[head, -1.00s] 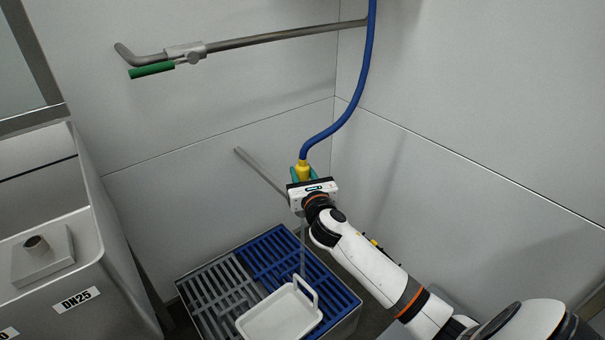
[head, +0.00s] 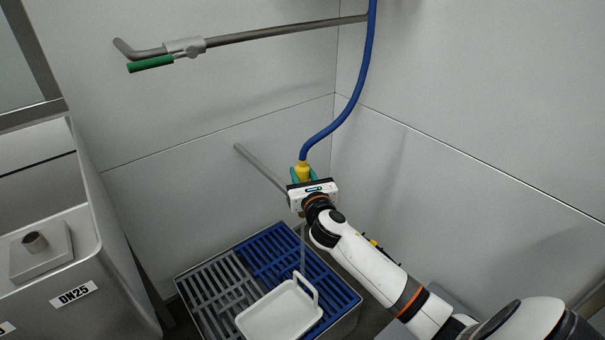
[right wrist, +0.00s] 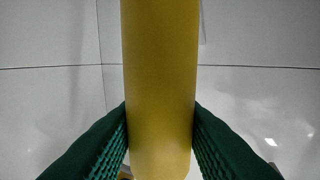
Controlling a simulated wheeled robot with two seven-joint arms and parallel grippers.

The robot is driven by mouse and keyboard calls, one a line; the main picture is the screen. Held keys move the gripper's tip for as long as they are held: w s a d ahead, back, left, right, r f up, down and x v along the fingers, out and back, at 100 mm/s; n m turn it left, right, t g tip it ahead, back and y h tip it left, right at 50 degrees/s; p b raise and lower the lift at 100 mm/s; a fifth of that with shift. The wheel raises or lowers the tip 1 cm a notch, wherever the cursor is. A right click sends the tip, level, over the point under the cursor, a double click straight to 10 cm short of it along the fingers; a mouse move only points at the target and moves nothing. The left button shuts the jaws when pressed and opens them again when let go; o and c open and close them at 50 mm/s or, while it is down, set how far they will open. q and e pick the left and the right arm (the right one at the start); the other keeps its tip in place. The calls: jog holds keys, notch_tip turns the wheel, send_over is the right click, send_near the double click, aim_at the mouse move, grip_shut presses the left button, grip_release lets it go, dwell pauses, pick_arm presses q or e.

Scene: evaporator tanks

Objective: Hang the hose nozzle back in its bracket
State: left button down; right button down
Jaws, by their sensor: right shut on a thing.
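The yellow hose nozzle (head: 303,171) hangs at the end of a blue hose (head: 362,85) near the back corner. My right gripper (head: 305,177) is shut on the nozzle. In the right wrist view the yellow nozzle body (right wrist: 160,80) stands upright between the two green ribbed fingers, which press it from both sides. The nozzle's lower end is hidden behind the gripper in the head view. I cannot make out a bracket for certain. My left gripper is in neither view.
A steel tank (head: 118,300) labelled DN25 is at left. The right wall is bare.

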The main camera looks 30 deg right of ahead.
jog(key=c, duration=1)
grip_release()
jog(key=shift+o, duration=0.3)
jog(key=shift+f, duration=0.1)
